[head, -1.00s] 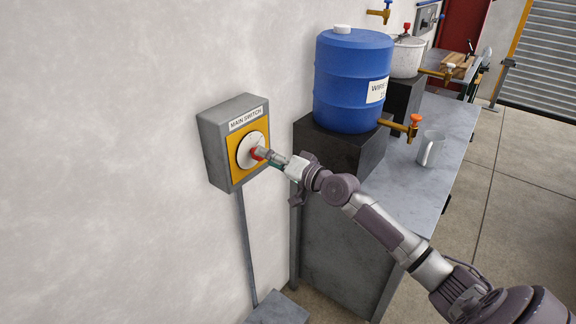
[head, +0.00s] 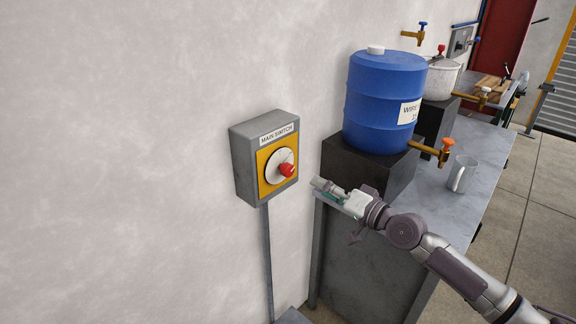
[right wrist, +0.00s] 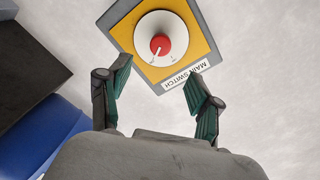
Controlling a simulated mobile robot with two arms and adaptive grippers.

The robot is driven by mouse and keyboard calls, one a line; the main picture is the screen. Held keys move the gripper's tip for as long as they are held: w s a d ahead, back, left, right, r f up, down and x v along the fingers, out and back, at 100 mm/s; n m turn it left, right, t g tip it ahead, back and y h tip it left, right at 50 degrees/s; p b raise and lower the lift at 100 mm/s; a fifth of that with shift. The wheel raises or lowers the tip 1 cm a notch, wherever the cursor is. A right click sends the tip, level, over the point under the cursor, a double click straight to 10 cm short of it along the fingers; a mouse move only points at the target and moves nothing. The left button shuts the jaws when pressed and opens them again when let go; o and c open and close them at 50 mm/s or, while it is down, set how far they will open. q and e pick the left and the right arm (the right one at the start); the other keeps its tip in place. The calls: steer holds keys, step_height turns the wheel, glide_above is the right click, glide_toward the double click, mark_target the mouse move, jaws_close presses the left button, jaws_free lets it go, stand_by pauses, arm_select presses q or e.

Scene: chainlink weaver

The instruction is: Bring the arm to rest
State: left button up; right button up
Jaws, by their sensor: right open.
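My right gripper (head: 326,190) is open and empty in the head view, a little to the right of the main switch box and apart from it. Its two green-padded fingers (right wrist: 158,95) stand spread in the right wrist view. The grey main switch box (head: 265,160) is on the wall, with a yellow plate and a white dial. Its red knob (head: 287,170) stands free of the fingers. The knob also shows in the right wrist view (right wrist: 160,44), ahead of the fingers. My left gripper is not in view.
A blue barrel (head: 385,100) with a tap stands on a black block (head: 350,163) close behind my right gripper. A white pot (head: 441,79) stands farther back. The wall left of the switch is bare.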

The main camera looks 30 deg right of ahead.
steer(key=shift+f, duration=0.1)
steer(key=s+d+f+g+h, duration=0.1)
steer(key=d+f+g+h, duration=0.15)
steer(key=f, duration=0.85)
steer(key=s+d+f+g+h, duration=0.15)
steer(key=d+f, duration=0.25)
steer(key=f, duration=0.8)
steer(key=s+a+f+n+g+h+b, duration=0.1)
steer(key=s+f+g, duration=0.1)
steer(key=s+f, duration=0.5)
steer(key=s+f+g+h, duration=0.1)
steer(key=s+f, duration=0.2)
steer(key=f, duration=0.8)
steer(key=s+a+f+n+g, duration=0.2)
steer(key=s+a+f, duration=0.2)
steer(key=s+f, duration=0.4)
steer(key=s+a+f+n+g, duration=0.2)
steer(key=s+a+f+g, duration=0.15)
steer(key=s+f, duration=0.5)
steer(key=s+a+f+n+g, duration=0.1)
steer(key=s+a+f, duration=0.3)
steer(key=s, duration=0.5)
steer(key=s+a+f+n+g, duration=0.2)
steer(key=s+a+f+n, duration=0.1)
steer(key=s+a, duration=0.4)
steer(key=s+f+b, duration=0.1)
steer(key=s, duration=0.1)
steer(key=shift+s+y, duration=0.3)
